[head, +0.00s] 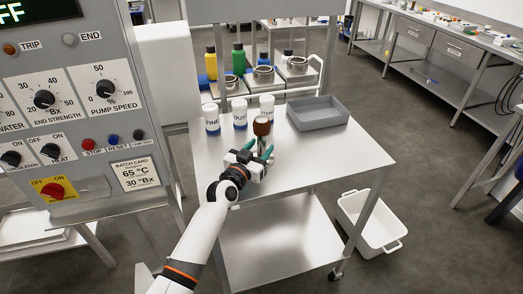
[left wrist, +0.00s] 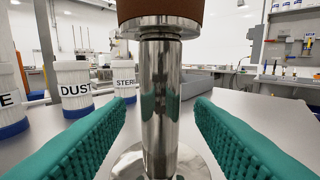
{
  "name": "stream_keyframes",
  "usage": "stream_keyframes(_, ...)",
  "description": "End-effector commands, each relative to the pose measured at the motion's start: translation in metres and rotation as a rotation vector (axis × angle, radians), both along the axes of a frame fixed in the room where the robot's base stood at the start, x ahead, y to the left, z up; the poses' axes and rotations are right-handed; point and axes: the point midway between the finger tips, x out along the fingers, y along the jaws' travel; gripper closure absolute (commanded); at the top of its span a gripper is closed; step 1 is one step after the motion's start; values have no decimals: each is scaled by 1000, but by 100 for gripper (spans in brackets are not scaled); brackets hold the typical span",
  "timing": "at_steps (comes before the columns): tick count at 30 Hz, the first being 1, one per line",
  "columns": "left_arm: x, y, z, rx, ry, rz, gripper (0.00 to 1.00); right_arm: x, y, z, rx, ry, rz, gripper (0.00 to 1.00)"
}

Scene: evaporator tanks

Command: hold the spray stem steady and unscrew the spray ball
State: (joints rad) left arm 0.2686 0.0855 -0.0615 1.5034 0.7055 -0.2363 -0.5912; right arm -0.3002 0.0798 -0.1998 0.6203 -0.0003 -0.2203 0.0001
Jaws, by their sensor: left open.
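The spray stem is a shiny metal post (left wrist: 160,105) on a round metal base (left wrist: 188,165). It stands upright on the steel cart, between the green fingers of my left gripper (head: 262,151). The gripper is open, and the left wrist view shows a gap between each finger (left wrist: 75,142) and the stem. The brown spray ball (head: 262,126) sits on top of the stem. Only its lower part (left wrist: 172,22) shows in the left wrist view, above a metal collar. My right gripper is not in view.
White tubs labelled FINE (head: 211,119), DUST (head: 240,115) and STERILE (head: 267,106) stand behind the stem. A grey tray (head: 319,128) lies at the cart's back right. The cart top (head: 335,160) is clear at right. A control panel (head: 80,85) stands left; a white bin (head: 372,222) is on the floor.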

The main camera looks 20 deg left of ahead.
Motion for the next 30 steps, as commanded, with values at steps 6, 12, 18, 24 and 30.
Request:
stream_keyframes(6,16,-4,0,0,0,-1,51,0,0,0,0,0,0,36)
stream_keyframes(12,16,-4,0,0,0,-1,53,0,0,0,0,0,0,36)
stream_keyframes(18,15,-3,0,1,0,-1,86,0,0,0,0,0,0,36)
stream_keyframes(24,16,-3,1,0,-3,0,100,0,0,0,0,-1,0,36)
stream_keyframes(30,16,-3,5,0,-4,0,100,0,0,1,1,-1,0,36)
